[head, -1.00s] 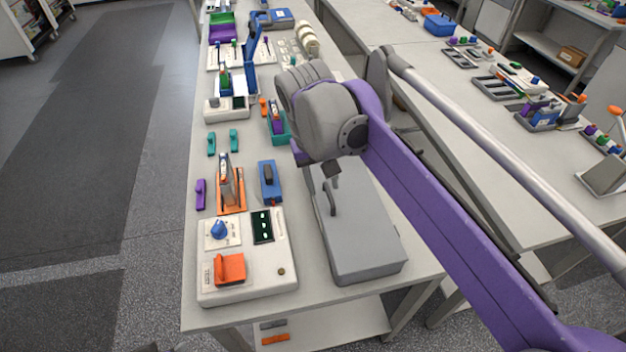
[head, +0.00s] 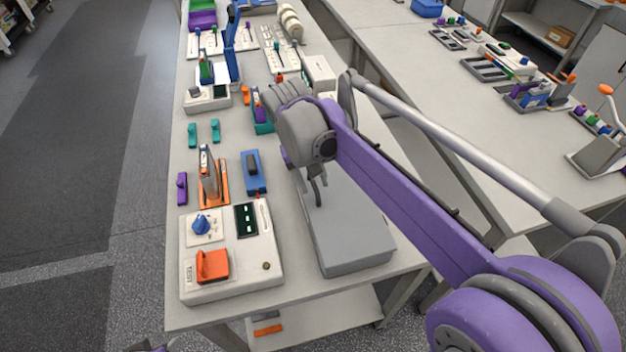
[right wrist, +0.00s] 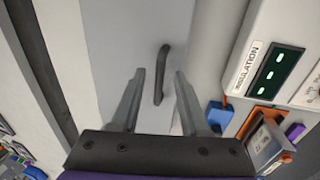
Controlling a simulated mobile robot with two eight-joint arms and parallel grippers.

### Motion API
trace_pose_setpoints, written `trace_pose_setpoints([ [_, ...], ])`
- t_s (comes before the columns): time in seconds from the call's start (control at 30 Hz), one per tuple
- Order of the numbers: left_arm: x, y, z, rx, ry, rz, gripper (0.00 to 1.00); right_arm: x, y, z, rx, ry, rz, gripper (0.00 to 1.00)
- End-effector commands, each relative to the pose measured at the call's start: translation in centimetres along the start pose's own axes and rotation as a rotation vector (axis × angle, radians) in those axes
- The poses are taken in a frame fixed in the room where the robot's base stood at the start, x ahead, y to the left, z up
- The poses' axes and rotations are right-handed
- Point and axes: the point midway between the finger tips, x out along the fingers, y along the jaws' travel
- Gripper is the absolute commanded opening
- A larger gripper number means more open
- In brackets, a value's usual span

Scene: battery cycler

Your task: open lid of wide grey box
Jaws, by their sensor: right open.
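The wide grey box (head: 350,245) stands on the near right part of the bench in the head view, its flat lid closed. In the right wrist view, a dark bar handle (right wrist: 161,75) stands up from the light grey lid (right wrist: 120,40). My right gripper (head: 309,190) is over the lid's left part in the head view. In the right wrist view its two fingers (right wrist: 158,75) are apart, with the handle lined up between them and slightly beyond. I cannot tell whether they touch it. The gripper partly hides the handle in the head view.
Left of the box is a white tester (head: 232,262) with an orange switch and blue knob. A blue block (head: 253,171) and an orange stand (head: 215,190) lie behind it. A second bench (head: 450,120) is on the right, across a gap.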

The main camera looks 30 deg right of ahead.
Motion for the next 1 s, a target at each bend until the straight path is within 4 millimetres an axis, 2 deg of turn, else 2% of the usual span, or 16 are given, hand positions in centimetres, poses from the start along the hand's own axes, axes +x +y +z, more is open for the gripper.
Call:
trace_pose_setpoints([
  [0.27,0.00,0.00,0.00,0.000,0.000,0.000,0.50,0.10,0.00,-0.01,0.000,0.000,0.000,0.43],
  [0.5,0.00,0.00,0.00,0.000,0.000,0.000,0.50,0.08,0.00,-0.01,0.000,0.000,0.000,0.00],
  [1.0,0.00,0.00,0.00,0.000,0.000,0.000,0.50,0.07,0.01,0.00,0.000,0.000,0.000,0.00],
])
